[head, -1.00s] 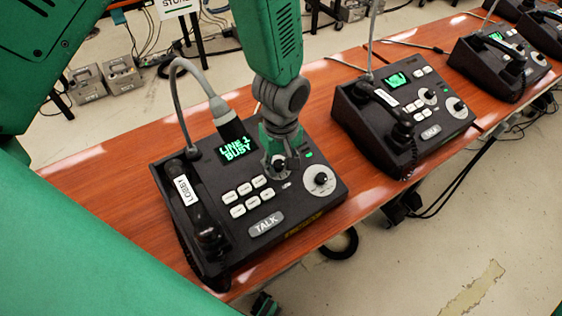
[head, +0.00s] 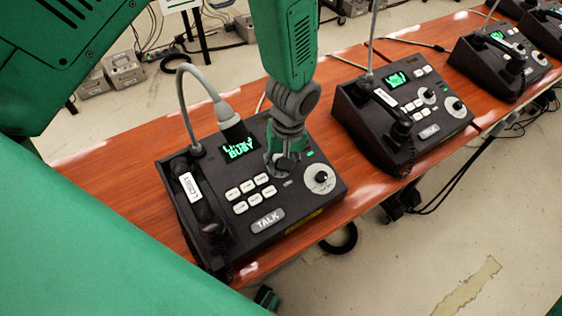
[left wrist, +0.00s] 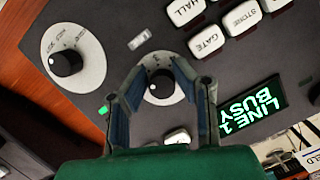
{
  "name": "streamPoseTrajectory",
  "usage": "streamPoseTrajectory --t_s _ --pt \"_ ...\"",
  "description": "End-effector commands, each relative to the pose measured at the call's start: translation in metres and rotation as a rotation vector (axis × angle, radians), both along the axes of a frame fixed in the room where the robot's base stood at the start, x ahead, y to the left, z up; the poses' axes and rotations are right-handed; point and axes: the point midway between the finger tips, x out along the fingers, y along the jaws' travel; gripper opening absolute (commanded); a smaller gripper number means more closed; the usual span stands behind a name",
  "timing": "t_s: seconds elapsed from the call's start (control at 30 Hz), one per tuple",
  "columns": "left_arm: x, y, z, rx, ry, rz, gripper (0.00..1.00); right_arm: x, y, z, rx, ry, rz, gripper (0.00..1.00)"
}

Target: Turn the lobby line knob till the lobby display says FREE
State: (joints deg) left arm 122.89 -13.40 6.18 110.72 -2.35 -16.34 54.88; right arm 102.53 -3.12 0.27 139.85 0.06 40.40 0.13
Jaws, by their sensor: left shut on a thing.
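The lobby phone console (head: 290,215) is black, with a handset (head: 208,222) labelled LOBBY at its left. My left gripper (head: 283,164) reaches down onto the console beside the lobby display (head: 238,150). In the left wrist view its two fingers stand on either side of the black line knob (left wrist: 160,86) and are shut on it. The knob's pale dial is partly hidden by the fingers. The lobby display (left wrist: 251,110) reads LINE 1 BUSY in green there; in the head view the microphone head covers part of it. My right gripper is not in view.
A second knob (left wrist: 68,62) on a larger pale dial sits beside the gripped one. A gooseneck microphone (head: 184,95) arches over the console's back. More consoles (head: 402,122) stand to the right along the wooden table (head: 105,158).

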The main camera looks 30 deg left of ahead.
Motion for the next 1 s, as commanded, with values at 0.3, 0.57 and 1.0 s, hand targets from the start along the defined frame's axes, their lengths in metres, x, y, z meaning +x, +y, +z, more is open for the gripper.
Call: streamPoseTrajectory --t_s 0.3,0.57,1.0 --pt "0.0032 -0.0042 0.0000 -0.007 -0.010 -0.004 0.00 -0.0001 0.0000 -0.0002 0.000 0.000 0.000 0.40" --pt "0.0037 -0.0043 0.0002 -0.007 -0.010 -0.003 0.00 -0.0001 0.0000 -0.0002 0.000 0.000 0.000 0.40" --pt "0.0027 -0.0024 0.0003 -0.005 -0.009 -0.002 0.44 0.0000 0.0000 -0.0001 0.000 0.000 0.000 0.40"
